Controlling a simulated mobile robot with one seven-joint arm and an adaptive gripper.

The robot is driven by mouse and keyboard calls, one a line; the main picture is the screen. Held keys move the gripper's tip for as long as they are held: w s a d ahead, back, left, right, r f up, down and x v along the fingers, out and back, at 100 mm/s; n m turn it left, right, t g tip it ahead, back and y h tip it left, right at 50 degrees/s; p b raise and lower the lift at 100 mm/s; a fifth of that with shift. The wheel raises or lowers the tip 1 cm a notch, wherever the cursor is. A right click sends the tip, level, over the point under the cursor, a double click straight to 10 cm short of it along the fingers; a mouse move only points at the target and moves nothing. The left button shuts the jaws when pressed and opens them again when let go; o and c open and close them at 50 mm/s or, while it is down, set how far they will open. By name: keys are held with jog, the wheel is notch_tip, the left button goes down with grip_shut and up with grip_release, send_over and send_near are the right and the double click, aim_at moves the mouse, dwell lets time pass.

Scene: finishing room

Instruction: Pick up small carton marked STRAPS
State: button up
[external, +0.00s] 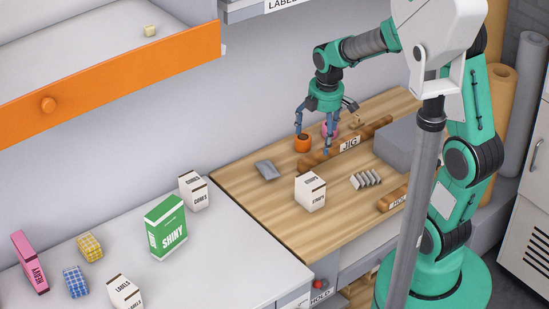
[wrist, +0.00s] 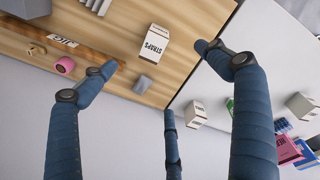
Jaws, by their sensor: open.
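The small white carton marked STRAPS (external: 310,192) stands upright on the wooden worktop, near its left front part. In the wrist view the STRAPS carton (wrist: 155,47) shows near the top middle, between two spread fingers and apart from them. My gripper (external: 326,130) is open and empty. It hangs above the back of the wooden worktop, behind the carton and higher than it, near the JIG board. The wrist view shows the spread fingers of my gripper (wrist: 157,72) with nothing between the tips.
A wooden JIG bar (external: 325,152), an orange cup (external: 303,144) and a pink roll (external: 330,129) lie below my gripper. A grey piece (external: 266,170), grey slotted rack (external: 366,180) and large grey block (external: 398,145) flank the carton. More cartons stand on the white counter (external: 235,250).

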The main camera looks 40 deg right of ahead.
aim_at(311, 179)
jog(key=w+d+f+n+p, duration=0.1)
jog(key=w+f+n, duration=0.1)
jog(key=f, duration=0.2)
jog(key=w+f+n+g+p, duration=0.1)
jog(key=w+f+n, duration=0.1)
jog(key=f, duration=0.3)
jog(key=shift+w+d+n, duration=0.3)
jog(key=shift+d, duration=0.05)
jog(key=shift+f+b, duration=0.8)
jog(key=shift+f, duration=3.45)
jog(key=shift+w+a+f+b, duration=0.15)
jog(key=shift+f+b, duration=0.55)
jog(key=shift+f, duration=1.95)
